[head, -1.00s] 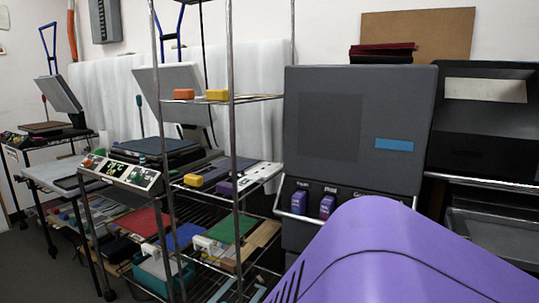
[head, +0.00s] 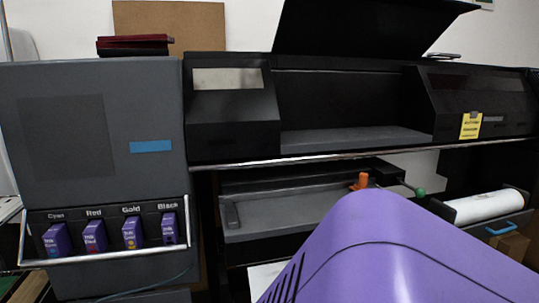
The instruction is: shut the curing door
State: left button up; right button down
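A wide black printer (head: 228,123) stands in the middle and right of the head view. A large flat black panel (head: 365,25), which looks like the curing door, stands raised and tilted above its middle bay. The bay below is open, with a bare grey floor (head: 350,140). No label marks the panel, and its top edge leaves the picture. Neither of my grippers is in view.
A grey cabinet (head: 92,85) with an open ink bay and purple cartridges (head: 95,237) stands at left. Below the printer are a grey tray (head: 290,208), an orange knob (head: 362,181), a green knob (head: 420,192) and a white roll (head: 488,206). My purple body part hides the bottom right.

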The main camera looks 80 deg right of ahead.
aim_at(393, 29)
jog(key=z, duration=1.85)
